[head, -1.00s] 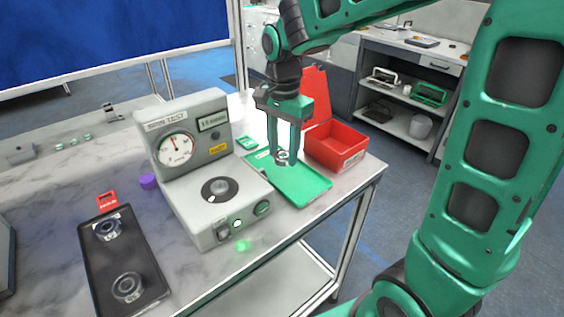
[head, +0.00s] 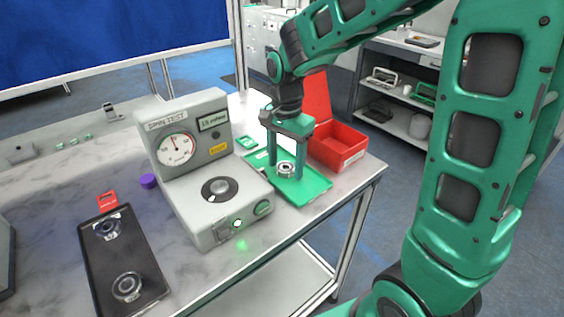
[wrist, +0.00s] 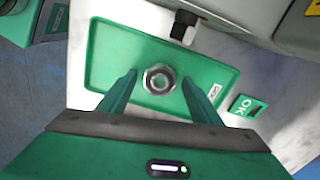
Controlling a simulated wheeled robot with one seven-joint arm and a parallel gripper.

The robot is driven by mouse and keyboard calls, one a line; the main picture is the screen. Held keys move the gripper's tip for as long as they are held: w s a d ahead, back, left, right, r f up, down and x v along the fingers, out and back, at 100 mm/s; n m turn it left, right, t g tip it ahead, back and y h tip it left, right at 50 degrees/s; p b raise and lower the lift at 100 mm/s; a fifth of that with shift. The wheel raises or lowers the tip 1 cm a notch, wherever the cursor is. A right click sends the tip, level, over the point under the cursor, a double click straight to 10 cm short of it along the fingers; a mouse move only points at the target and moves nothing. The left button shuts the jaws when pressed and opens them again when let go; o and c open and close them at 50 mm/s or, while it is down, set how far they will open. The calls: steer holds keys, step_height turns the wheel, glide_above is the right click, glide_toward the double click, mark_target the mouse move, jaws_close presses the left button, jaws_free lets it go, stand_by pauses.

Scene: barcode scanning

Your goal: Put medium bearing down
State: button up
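The medium bearing (head: 286,169), a small metal ring, lies flat on the green tray (head: 315,185) to the right of the spin tester. In the wrist view the bearing (wrist: 158,78) sits on the middle of the green tray (wrist: 112,50), with an OK label beside it. My gripper (head: 286,177) points down over the tray, one finger on each side of the bearing. In the wrist view my gripper (wrist: 158,74) is open, with a clear gap between each finger and the bearing.
The grey spin tester (head: 190,145) stands close left of the green tray. A red bin (head: 340,147) stands just behind right. A black tray (head: 148,262) with two more bearings (head: 107,228) (head: 127,286) lies at front left. The table's edge is near the green tray's right side.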

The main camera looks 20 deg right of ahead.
step_height(320, 180, up, 12)
steer(key=shift+r, duration=0.15)
stand_by(0.7)
steer(key=s+d+f+n, duration=0.3)
steer(key=s+d, duration=0.9)
steer(key=d, duration=0.1)
steer(key=s+d+f+n, duration=0.1)
steer(key=s+d+f, duration=0.1)
steer(key=s, duration=0.4)
steer(key=s+d+f+n, duration=0.1)
steer(key=s+d+f, duration=0.1)
steer(key=s+f, duration=0.2)
steer(key=s, duration=0.3)
steer(key=shift+d+n, duration=0.2)
steer(key=shift+n, duration=0.2)
steer(key=shift+s, duration=0.1)
steer(key=shift+w+f, duration=0.25)
steer(key=shift+w, duration=0.45)
